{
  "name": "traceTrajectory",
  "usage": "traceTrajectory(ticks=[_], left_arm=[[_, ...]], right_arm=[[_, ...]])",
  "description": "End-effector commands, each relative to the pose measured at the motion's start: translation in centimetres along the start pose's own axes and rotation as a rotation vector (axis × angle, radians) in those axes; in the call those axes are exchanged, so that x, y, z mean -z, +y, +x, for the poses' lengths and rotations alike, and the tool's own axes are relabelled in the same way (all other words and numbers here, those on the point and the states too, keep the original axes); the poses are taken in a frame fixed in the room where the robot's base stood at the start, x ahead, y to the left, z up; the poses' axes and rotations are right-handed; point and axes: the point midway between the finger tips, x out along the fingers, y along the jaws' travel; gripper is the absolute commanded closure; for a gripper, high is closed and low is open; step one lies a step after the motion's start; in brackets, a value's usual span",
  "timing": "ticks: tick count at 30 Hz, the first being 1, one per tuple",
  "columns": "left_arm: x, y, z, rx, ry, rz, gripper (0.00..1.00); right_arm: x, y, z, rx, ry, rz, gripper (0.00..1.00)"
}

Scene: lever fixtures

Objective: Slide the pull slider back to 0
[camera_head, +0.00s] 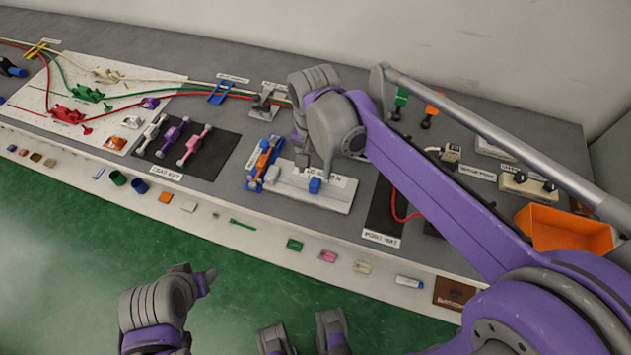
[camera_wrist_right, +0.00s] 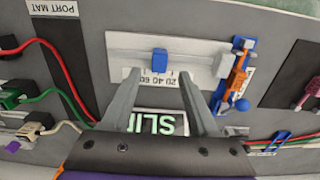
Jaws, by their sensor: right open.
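The pull slider is a pale plate (camera_head: 335,194) with a small blue knob (camera_head: 315,185) near its middle. In the right wrist view the blue knob (camera_wrist_right: 159,60) stands above a printed scale (camera_wrist_right: 158,78), partly hidden, with 20 and 40 legible. My right gripper (camera_wrist_right: 159,76) is open and empty, with one fingertip to each side of the knob in that picture; contact cannot be told. In the head view my right gripper (camera_head: 314,160) is just behind the knob. My left arm (camera_head: 160,305) is at the bottom left, away from the bench; its jaw state is unclear.
An orange and blue lever fixture (camera_head: 263,162) stands close to the plate's left end. A port mat (camera_head: 385,210) with a red cable lies to the right. An orange bin (camera_head: 565,229) is farther right. Small loose items line the bench's front edge.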

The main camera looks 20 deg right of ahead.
Motion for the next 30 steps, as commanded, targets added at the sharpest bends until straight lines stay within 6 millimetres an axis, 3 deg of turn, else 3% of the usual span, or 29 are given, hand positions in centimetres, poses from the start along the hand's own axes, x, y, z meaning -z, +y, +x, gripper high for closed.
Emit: traceTrajectory(ticks=[3,9,22,30], left_arm=[[-0.2,0.0,0.4,0.000,-0.001,0.000,0.49],[-0.4,0.0,0.7,0.000,-0.003,0.000,0.49],[-0.5,0.0,0.8,0.000,-0.003,0.000,0.49],[-0.5,0.0,0.8,0.000,-0.003,0.000,0.49]], right_arm=[[0.0,0.0,2.5,0.000,0.000,0.000,0.40],[0.0,0.0,5.3,0.001,0.000,-0.001,0.40],[0.0,0.0,6.4,0.001,0.001,-0.001,0.40],[0.0,0.0,6.3,0.001,0.001,-0.001,0.87]])
